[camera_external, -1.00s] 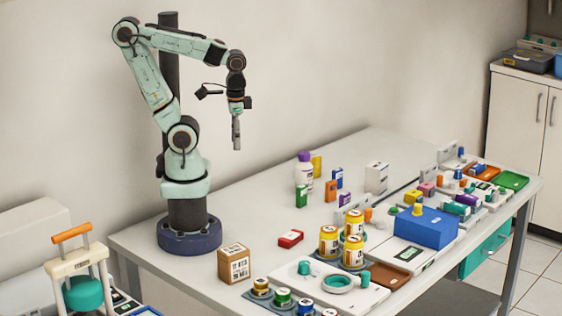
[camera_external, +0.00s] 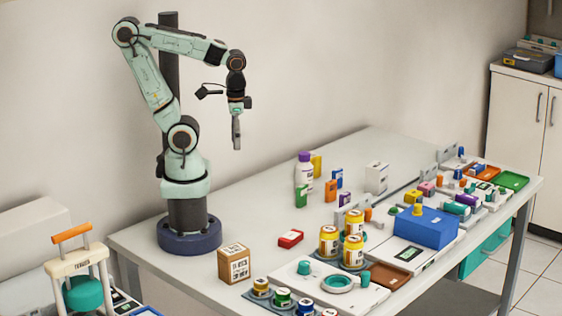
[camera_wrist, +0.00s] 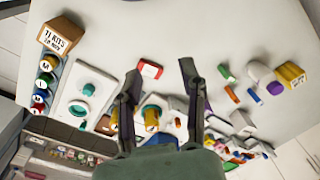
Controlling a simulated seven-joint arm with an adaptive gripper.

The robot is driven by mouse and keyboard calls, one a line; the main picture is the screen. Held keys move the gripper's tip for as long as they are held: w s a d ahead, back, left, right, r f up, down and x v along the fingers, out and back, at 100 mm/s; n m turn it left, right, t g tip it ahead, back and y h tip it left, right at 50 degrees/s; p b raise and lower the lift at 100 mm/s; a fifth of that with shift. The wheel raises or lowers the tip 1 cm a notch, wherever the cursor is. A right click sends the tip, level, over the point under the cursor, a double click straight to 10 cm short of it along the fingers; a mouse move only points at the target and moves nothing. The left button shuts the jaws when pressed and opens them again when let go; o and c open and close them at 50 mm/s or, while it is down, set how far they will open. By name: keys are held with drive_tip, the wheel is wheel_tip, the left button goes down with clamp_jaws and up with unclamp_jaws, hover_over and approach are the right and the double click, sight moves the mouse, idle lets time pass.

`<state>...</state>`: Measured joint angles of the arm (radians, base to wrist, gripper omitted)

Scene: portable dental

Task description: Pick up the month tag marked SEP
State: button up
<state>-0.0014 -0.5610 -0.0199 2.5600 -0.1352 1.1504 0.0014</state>
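Several small coloured blocks that may be the month tags stand or lie on the table. They include a red one (camera_external: 290,239) lying flat, a green one (camera_external: 301,197), an orange one (camera_external: 331,190), a blue one (camera_external: 337,178) and a purple one (camera_external: 345,200). Their lettering is too small to read, so I cannot tell which is marked SEP. My gripper (camera_external: 237,147) hangs high above the table, pointing down and empty. In the wrist view my gripper (camera_wrist: 160,72) has its fingers spread, with the red block (camera_wrist: 150,69) showing between them, well below.
A cardboard box (camera_external: 234,264) stands near my base. A white bottle with a purple cap (camera_external: 304,172) and a yellow box (camera_external: 316,165) stand behind the blocks. Yellow jars (camera_external: 329,242), a blue box (camera_external: 426,228) and trays crowd the front and right. The table's left-middle is clear.

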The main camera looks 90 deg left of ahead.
drive_tip(key=shift+o, duration=0.7)
